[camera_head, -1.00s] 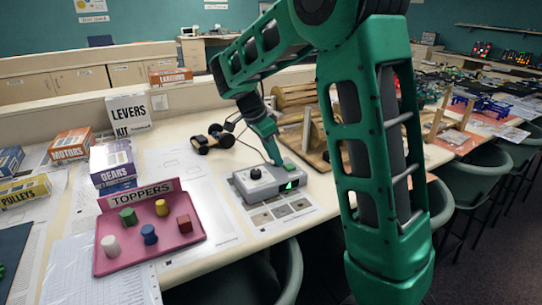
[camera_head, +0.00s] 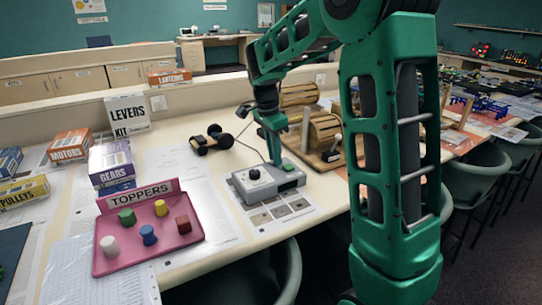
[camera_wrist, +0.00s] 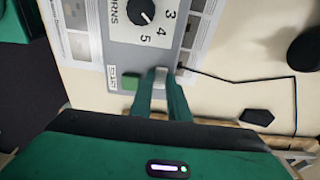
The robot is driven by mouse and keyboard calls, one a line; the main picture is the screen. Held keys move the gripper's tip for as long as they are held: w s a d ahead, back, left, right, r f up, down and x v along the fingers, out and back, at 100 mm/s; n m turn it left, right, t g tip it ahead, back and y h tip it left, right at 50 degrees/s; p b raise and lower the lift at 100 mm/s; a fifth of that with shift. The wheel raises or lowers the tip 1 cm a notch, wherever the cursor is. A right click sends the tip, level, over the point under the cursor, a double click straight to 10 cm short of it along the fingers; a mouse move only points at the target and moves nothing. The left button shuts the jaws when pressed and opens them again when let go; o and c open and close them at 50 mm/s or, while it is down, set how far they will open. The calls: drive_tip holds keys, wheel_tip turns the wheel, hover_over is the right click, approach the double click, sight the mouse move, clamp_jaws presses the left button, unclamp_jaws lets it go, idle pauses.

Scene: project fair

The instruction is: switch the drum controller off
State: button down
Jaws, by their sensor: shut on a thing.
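The drum controller (camera_head: 262,184) is a grey box with a black knob (camera_head: 254,174) and a green button (camera_head: 288,167) on top. It stands on the table over a printed sheet. The wrist view shows the controller (camera_wrist: 125,50) close up, with the knob (camera_wrist: 141,12), numbered dial and green button (camera_wrist: 130,82). My gripper (camera_head: 276,162) points down at the back part of its top. In the wrist view, my fingers (camera_wrist: 162,78) are shut on a small pale grey switch (camera_wrist: 160,72) beside the green button. The fingertips partly hide it. The controller's front window looks dark.
A wooden drum rig (camera_head: 325,130) stands right behind the controller. A small black-wheeled cart (camera_head: 211,139) is at the back left. A pink toppers tray (camera_head: 185,240) with coloured pieces lies at left. A cable runs from the controller. Chairs line the front edge.

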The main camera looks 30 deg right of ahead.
drive_tip(key=shift+w+d+y, duration=0.15)
drive_tip(key=shift+d+y, duration=0.2)
drive_tip(key=shift+y, duration=0.65)
drive_tip(key=shift+r, duration=0.1)
drive_tip(key=c, duration=2)
unclamp_jaws()
drive_tip(key=r, duration=1)
drive_tip(key=shift+d+r, duration=0.2)
drive_tip(key=shift+r, duration=0.1)
drive_tip(key=s+f+n, duration=0.4)
drive_tip(key=s, duration=0.7)
drive_tip(key=s+f+n, duration=0.3)
drive_tip(key=s+f, duration=0.1)
drive_tip(key=s, duration=0.8)
drive_tip(key=s+d+f+n, duration=0.1)
drive_tip(key=s+f+n, duration=0.3)
drive_tip(key=s, duration=0.8)
drive_tip(key=shift+n, duration=0.3)
